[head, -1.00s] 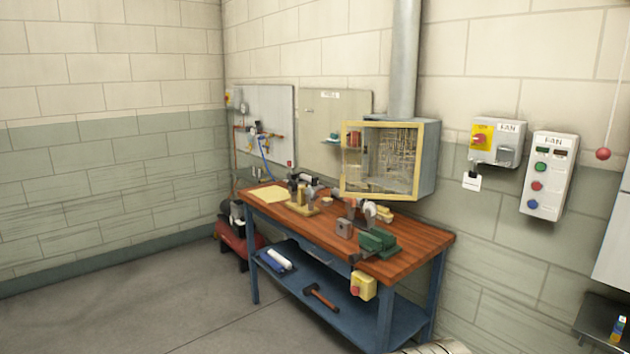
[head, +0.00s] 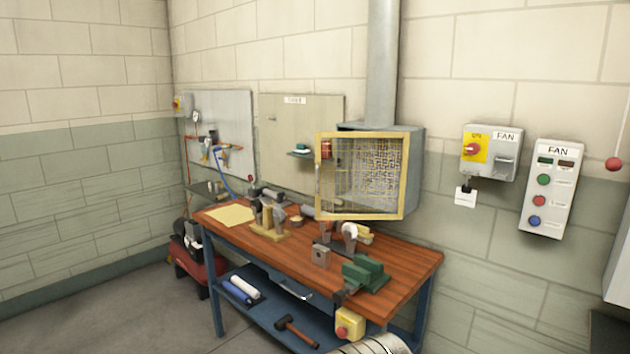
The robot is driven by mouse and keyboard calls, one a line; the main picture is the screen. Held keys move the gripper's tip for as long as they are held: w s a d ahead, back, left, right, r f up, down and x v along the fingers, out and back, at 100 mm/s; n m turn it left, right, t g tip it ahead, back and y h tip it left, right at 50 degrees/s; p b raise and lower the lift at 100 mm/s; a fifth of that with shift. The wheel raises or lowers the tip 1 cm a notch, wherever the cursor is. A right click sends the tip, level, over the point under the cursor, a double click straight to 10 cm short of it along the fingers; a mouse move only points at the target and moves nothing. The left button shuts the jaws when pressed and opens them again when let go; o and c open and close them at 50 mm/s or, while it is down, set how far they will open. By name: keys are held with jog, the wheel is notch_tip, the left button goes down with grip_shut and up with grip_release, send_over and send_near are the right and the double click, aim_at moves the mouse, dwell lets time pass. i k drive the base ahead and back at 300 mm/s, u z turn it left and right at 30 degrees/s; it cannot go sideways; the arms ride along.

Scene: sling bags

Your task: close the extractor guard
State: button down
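The extractor guard (head: 318,180) is a yellow-framed wire mesh panel at the front of the grey extractor hood (head: 415,170). The hood hangs on the wall above the workbench, with a round duct (head: 383,65) rising from it. The guard stands apart from the hood's front, swung out toward me, and the hood's inside shows through the mesh. I cannot make out its hinge or latch. My gripper is not in view.
A wooden-topped blue workbench (head: 408,262) stands below the hood, with a green vice (head: 366,273) and several tools on it. Fan switch boxes (head: 490,153) and a fan button panel (head: 552,188) are on the right wall. Floor (head: 120,315) is clear at the left.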

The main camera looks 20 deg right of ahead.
aim_at(318, 135)
jog(key=u, duration=0.05)
jog(key=i, duration=1.3)
jog(key=u, duration=0.1)
